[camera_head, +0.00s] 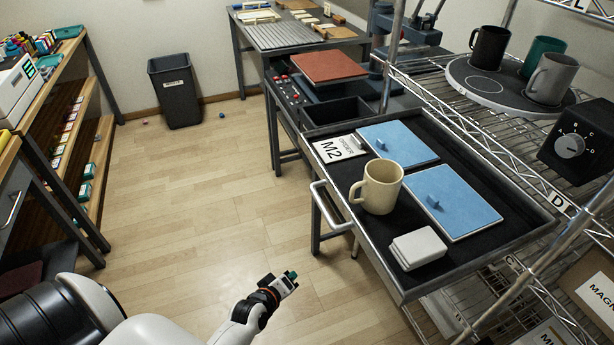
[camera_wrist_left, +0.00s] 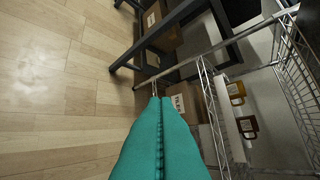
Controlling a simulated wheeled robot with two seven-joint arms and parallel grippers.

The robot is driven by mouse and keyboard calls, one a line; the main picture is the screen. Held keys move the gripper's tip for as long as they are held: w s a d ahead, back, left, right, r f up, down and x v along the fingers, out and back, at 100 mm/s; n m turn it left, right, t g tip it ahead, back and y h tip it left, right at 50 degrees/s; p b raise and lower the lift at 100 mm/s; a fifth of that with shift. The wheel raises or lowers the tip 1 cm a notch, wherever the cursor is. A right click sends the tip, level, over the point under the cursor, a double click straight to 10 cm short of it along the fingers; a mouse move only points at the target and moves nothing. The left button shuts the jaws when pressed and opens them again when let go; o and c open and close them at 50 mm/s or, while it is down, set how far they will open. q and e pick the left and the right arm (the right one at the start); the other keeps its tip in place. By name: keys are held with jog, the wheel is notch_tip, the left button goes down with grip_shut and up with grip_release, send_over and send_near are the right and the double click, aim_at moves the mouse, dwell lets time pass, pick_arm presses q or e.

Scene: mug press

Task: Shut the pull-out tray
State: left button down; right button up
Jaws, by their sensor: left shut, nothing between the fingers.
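The pull-out tray (camera_head: 480,258) stands drawn out from the wire rack at the right of the head view. It has a dark floor, a metal rim and a light bar handle (camera_head: 325,208) on its left side. On it are a cream mug (camera_head: 378,187), two blue panels (camera_head: 450,203), a white block (camera_head: 418,248) and a card marked M2 (camera_head: 338,149). My left gripper (camera_head: 287,282) is shut and empty, over the floor to the left of the tray and apart from it. Its teal fingers (camera_wrist_left: 160,140) fill the lower middle of the wrist view. My right gripper is not in view.
The wire rack (camera_head: 480,115) holds a round plate (camera_head: 470,82) with several mugs. A dark bin (camera_head: 175,90) stands by the far wall. A bench with shelves (camera_head: 70,130) is at the left. The wooden floor (camera_head: 190,200) between is clear.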

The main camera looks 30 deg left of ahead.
aim_at(313, 160)
pick_arm(q)
jog(key=w+a+r+n+t+y+b, duration=0.1)
jog(key=a+r+n+t, duration=0.25)
jog(key=r, duration=0.85)
jog(key=w+a+r+n+t+y+b, duration=0.1)
jog(key=w+a+r+n+t, duration=0.2)
jog(key=r, duration=1)
jog(key=shift+n+g, duration=0.25)
jog(key=shift+n, duration=0.1)
jog(key=w, duration=0.4)
jog(key=w+d, duration=0.1)
jog(key=w, duration=0.3)
jog(key=w+d+p, duration=0.1)
jog(key=w, duration=0.2)
jog(key=shift+w+d+f, duration=0.1)
jog(key=shift+w+d, duration=0.1)
jog(key=shift+w, duration=0.2)
jog(key=shift+w, duration=0.15)
